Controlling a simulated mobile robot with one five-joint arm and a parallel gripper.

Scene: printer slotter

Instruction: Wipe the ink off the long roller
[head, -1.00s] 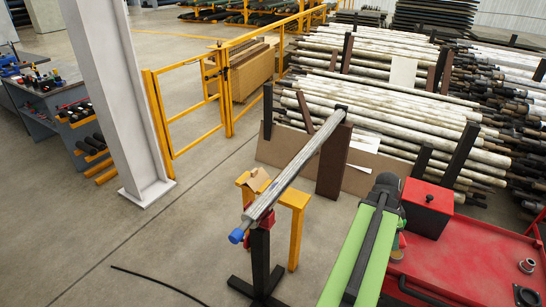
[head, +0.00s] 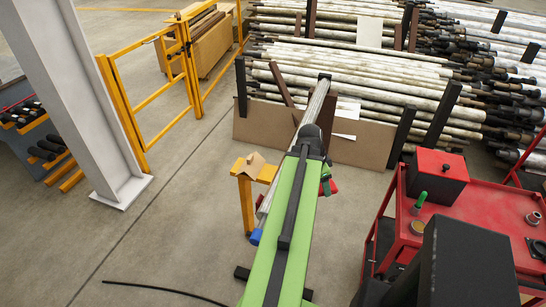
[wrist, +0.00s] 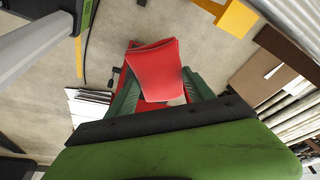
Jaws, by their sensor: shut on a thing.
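The long roller (head: 316,104) is a grey metal bar lying sloped across stands, with a blue end (head: 256,237) toward me. My green arm covers much of its middle in the head view. My gripper (wrist: 163,92) is shut on a folded red cloth (wrist: 155,68), which sticks out between its green fingers in the wrist view. A bit of the red cloth also shows in the head view (head: 332,187), just right of the roller. Whether the cloth touches the roller cannot be told. No ink can be made out on the visible roller parts.
A yellow stand (head: 246,205) with a cardboard piece on top is left of the roller. A red cart (head: 480,215) with a red box (head: 437,175) stands at right. Stacked rollers (head: 360,85) fill the back. A grey column (head: 85,100) stands at left, with open floor between.

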